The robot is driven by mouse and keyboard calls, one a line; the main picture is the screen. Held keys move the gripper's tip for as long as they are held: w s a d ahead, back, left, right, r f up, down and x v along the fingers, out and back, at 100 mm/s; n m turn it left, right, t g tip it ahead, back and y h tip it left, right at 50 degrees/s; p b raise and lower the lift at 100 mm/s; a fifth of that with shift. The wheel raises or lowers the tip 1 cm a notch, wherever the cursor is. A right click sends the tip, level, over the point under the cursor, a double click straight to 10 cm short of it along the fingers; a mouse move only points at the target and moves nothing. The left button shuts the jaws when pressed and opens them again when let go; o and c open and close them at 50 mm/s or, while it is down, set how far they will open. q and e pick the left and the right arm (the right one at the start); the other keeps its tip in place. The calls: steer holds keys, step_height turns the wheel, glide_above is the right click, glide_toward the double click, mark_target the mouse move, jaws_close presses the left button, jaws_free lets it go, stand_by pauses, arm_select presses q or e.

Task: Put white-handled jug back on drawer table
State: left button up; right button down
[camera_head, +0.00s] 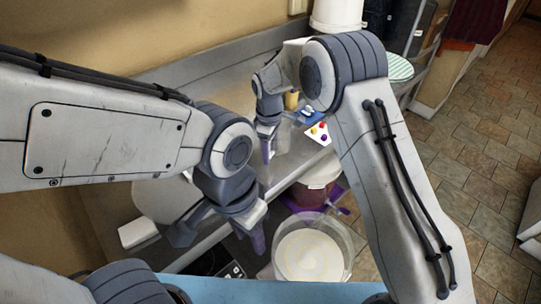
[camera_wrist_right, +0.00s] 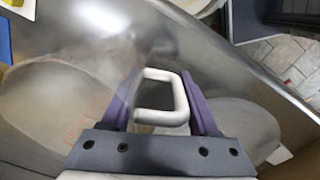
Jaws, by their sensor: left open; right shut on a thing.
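The jug's white handle (camera_wrist_right: 182,100) shows in the right wrist view, between the purple fingers of my right gripper (camera_wrist_right: 165,112), which is shut on it. The jug's clear body is hard to make out against the shiny metal surface below. In the head view my right gripper (camera_head: 267,150) is above the metal counter (camera_head: 212,65), and its fingertips are partly unclear. My left gripper (camera_head: 218,236) is open and empty, lower in the head view, left of a clear bucket with pale contents (camera_head: 310,256). I cannot tell which surface is the drawer table.
A dark red bucket (camera_head: 314,190) stands beyond the clear bucket, with something purple (camera_head: 338,194) beside it. A white card with coloured dots (camera_head: 319,133) lies near my right gripper. A white container (camera_head: 337,16) stands at the back. Tiled floor (camera_head: 480,150) is open on the right.

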step_height(320, 180, down, 3)
steer(key=shift+r+p, duration=0.2)
steer(key=shift+p, duration=0.2)
steer(key=shift+f, duration=0.5)
steer(key=shift+c, duration=0.6)
jaws_free()
steer(key=shift+f, duration=0.15)
step_height(320, 180, up, 12)
steer(key=shift+s+a+r+b, duration=0.1)
steer(key=shift+r+b, duration=0.1)
steer(key=shift+b, duration=1.05)
